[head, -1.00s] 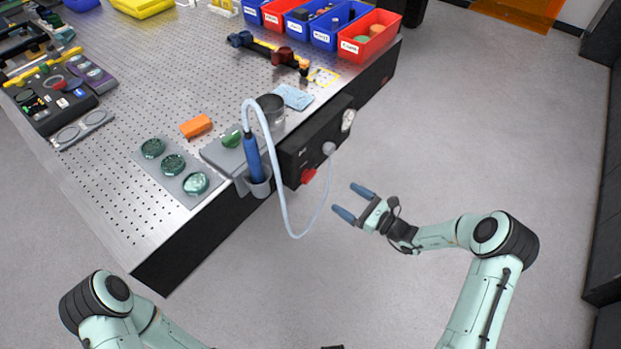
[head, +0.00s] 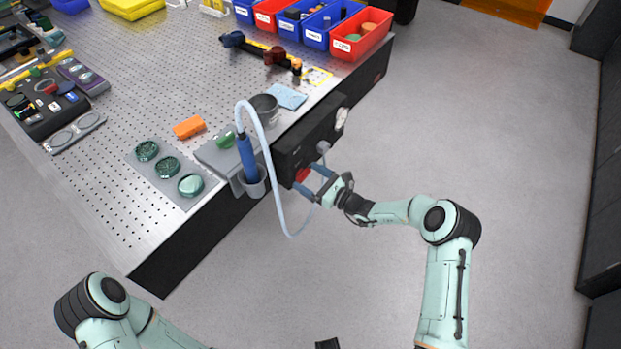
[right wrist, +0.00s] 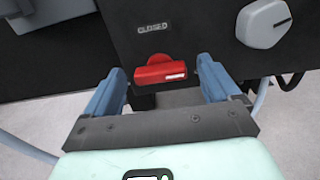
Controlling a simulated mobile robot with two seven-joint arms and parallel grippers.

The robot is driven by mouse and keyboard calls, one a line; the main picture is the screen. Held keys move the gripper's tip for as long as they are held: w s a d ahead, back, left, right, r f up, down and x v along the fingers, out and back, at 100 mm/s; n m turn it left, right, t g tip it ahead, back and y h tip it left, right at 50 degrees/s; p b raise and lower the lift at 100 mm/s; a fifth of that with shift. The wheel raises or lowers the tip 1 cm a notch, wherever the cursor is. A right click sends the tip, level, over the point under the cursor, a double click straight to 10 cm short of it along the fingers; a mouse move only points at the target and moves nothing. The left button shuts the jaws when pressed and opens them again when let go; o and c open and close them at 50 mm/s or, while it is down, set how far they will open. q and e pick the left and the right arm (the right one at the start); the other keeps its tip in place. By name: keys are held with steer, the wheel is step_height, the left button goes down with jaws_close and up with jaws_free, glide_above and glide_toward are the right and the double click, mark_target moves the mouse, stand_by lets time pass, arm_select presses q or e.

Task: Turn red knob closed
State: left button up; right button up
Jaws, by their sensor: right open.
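The red knob (head: 302,175) sits low on the front of a black panel (head: 312,135) at the table's edge. In the right wrist view the knob (right wrist: 160,70) has a bar-shaped handle lying nearly level, with a white mark at its right end. A "CLOSED" label (right wrist: 153,27) is above it. My right gripper (head: 311,180) is open. Its blue fingers (right wrist: 158,85) stand on either side of the knob, with a visible gap on each side.
A grey knob (right wrist: 264,22) is to the right of the red one. A pale hose (head: 272,180) loops from a blue wand (head: 247,155) in a holder and hangs left of my right gripper. Free floor lies right of the table.

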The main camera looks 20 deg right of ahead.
steer(key=c, duration=1.1)
steer(key=shift+o, duration=0.2)
